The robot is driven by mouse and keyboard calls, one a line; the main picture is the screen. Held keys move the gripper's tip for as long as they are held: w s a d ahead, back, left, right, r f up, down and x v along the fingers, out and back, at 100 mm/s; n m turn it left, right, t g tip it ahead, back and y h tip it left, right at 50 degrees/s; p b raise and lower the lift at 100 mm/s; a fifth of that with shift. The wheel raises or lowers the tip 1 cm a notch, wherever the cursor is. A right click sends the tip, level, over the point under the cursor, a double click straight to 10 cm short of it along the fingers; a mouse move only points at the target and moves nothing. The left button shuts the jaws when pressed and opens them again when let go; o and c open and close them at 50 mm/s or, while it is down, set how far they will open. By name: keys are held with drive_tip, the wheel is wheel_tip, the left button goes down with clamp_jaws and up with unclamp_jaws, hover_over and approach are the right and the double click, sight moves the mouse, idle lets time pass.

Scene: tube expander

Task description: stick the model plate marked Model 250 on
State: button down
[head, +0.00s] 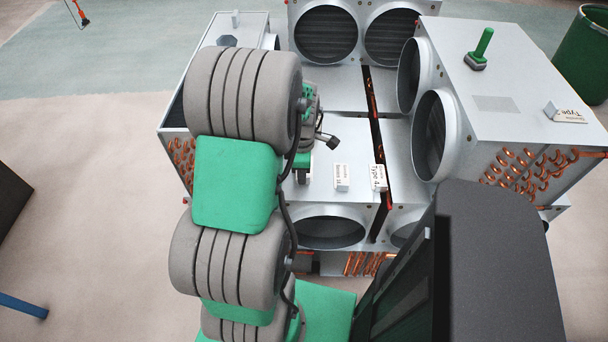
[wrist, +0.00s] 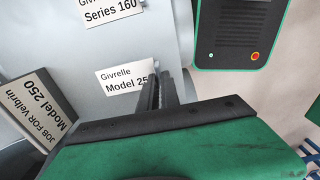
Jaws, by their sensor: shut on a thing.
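In the wrist view, a white plate reading "Givrelle Model 250" (wrist: 122,80) lies over a pale grey metal surface. The dark fingers of my gripper (wrist: 156,92) are shut on its right end and cover the end of the number. I cannot tell whether the plate touches the surface. A tilted card reading "JOB FOR Velbrin Model 250" (wrist: 42,112) stands at the left of the wrist view. The grey metal unit (head: 335,150) is below my arm in the head view.
A "Series 160" plate (wrist: 110,10) is at the top of the wrist view. A small white plate (head: 341,178) and a "Type 4" plate (head: 378,176) sit near the unit's front. A right-hand unit (head: 530,70) carries a green-handled stamp-like tool (head: 481,50) and a "Type" plate (head: 568,115).

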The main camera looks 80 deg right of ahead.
drive_tip(key=shift+r+p, duration=1.65)
drive_tip(key=shift+r, duration=0.8)
